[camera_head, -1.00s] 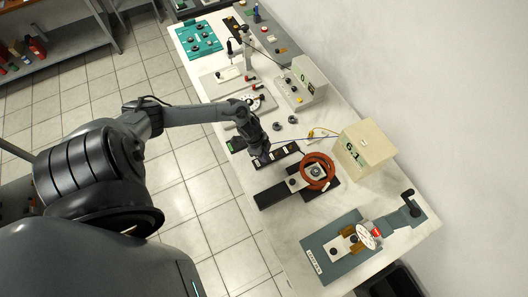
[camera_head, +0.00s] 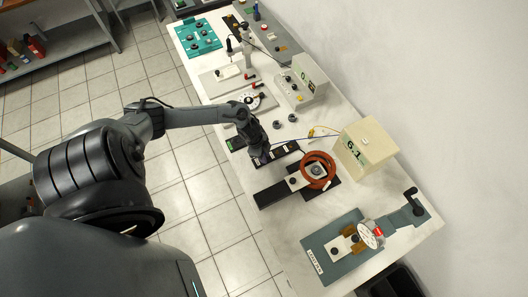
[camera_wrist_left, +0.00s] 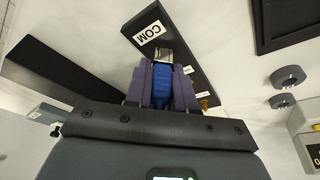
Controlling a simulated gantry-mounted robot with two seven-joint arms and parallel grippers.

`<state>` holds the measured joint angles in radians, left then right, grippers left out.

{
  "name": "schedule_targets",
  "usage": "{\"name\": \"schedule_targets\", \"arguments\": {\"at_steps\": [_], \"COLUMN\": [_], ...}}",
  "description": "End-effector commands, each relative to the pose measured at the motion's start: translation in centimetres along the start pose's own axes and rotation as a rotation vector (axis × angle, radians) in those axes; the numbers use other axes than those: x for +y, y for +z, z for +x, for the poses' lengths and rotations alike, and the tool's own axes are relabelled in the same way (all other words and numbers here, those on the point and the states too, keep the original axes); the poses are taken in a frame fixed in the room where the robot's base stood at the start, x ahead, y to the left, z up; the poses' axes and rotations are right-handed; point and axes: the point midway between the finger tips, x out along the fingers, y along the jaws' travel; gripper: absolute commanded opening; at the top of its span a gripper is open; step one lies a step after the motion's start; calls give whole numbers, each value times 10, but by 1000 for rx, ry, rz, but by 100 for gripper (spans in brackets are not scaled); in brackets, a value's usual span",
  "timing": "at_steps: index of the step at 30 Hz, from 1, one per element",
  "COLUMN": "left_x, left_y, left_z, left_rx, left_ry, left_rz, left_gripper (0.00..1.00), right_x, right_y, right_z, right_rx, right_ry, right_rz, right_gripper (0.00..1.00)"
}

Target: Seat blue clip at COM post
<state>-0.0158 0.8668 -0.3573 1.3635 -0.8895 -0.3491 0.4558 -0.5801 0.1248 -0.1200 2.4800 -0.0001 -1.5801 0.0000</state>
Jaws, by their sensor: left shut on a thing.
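My left gripper (camera_head: 262,158) is over the near end of a black terminal strip (camera_head: 288,153) on the bench. In the left wrist view, its two purple fingers (camera_wrist_left: 163,92) are shut on the blue clip (camera_wrist_left: 163,87). The clip's silvery metal end (camera_wrist_left: 163,55) points away from the gripper, over the black strip just below the white COM label (camera_wrist_left: 149,33). The COM post itself is not clearly visible behind the clip, and I cannot tell whether the clip touches it. My right gripper is not in view.
A coil of orange-brown wire (camera_head: 318,171) on a dark base sits beside the strip. A beige box (camera_head: 364,150) stands to the right, with blue and yellow leads near it. Two dark rings (camera_head: 286,121) lie behind the strip. A crank device (camera_head: 362,240) is at the front right.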

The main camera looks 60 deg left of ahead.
Motion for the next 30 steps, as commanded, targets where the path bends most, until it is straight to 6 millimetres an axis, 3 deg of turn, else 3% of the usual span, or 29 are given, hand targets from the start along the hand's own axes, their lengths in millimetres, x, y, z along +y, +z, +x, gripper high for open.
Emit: {"name": "schedule_targets", "arguments": {"at_steps": [7, 8, 13, 23, 30], "left_x": [0, 0, 0, 0, 0], "left_y": [2, 2, 1, 2, 2], "left_z": [6, 5, 5, 3, -23], "left_rx": [0, 0, 0, 0, -1], "left_ry": [0, 0, 0, -1, -1], "left_rz": [0, 0, 0, 1, 4], "left_gripper": [0, 28, 53, 53, 53], "right_x": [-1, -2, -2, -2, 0], "right_y": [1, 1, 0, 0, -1], "right_z": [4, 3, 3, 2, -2], "right_rx": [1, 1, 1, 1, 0], "right_ry": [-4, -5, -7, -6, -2], "right_rz": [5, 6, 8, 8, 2], "right_gripper": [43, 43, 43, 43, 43]}}
